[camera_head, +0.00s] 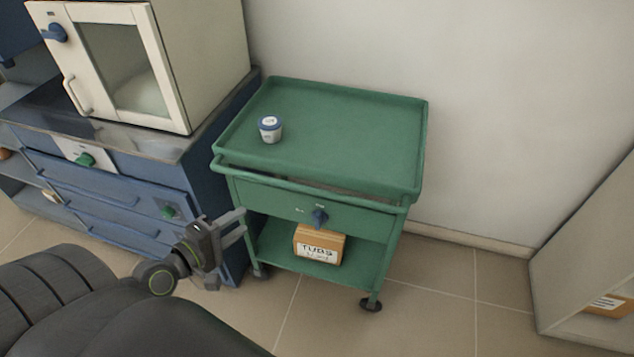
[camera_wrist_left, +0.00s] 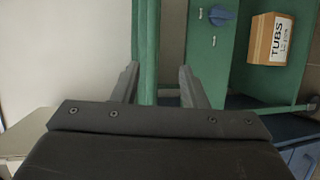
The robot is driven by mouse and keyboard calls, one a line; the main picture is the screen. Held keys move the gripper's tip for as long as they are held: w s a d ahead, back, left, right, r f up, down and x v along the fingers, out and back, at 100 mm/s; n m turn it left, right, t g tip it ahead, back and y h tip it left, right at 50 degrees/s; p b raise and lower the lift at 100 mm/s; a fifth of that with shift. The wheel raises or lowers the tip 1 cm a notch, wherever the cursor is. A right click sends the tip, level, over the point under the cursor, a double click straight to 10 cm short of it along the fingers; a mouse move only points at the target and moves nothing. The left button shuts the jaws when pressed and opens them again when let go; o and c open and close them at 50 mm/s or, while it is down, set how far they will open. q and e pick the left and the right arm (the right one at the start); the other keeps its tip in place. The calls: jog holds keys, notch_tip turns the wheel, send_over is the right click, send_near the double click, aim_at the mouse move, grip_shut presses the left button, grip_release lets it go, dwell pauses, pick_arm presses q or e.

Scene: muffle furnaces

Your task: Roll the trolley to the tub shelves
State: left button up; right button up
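The green trolley (camera_head: 340,125) stands against the wall, right of the blue furnace cabinet. Its push handle (camera_head: 290,180) runs along the near side above a drawer with a blue knob (camera_head: 320,216). My left gripper (camera_head: 242,222) is open at the trolley's near left corner, below the handle in the head view. In the left wrist view a green bar (camera_wrist_left: 147,40), apparently the handle, lies between the lines of the open fingers; I see no grip on it. My right gripper is not in view. No shelves marked for tubs can be made out.
A small white tub with a blue lid (camera_head: 270,129) stands on the trolley top. A box labelled TUBS (camera_head: 318,245) sits on its lower shelf. A furnace (camera_head: 125,70) stands on the blue cabinet (camera_head: 110,200). A pale shelf unit (camera_head: 590,240) stands at right, with open floor between.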

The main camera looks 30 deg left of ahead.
aim_at(291, 188)
pick_arm(q)
jog(key=shift+h, duration=0.3)
jog(key=x, duration=0.5)
jog(key=r+p+x, duration=0.1)
jog(key=x, duration=1)
jog(key=shift+w+d+r+p, duration=0.25)
jog(key=shift+d+p, duration=0.15)
jog(key=shift+d, duration=0.05)
jog(key=shift+w+d+f, duration=0.1)
jog(key=shift+w, duration=0.55)
grip_shut()
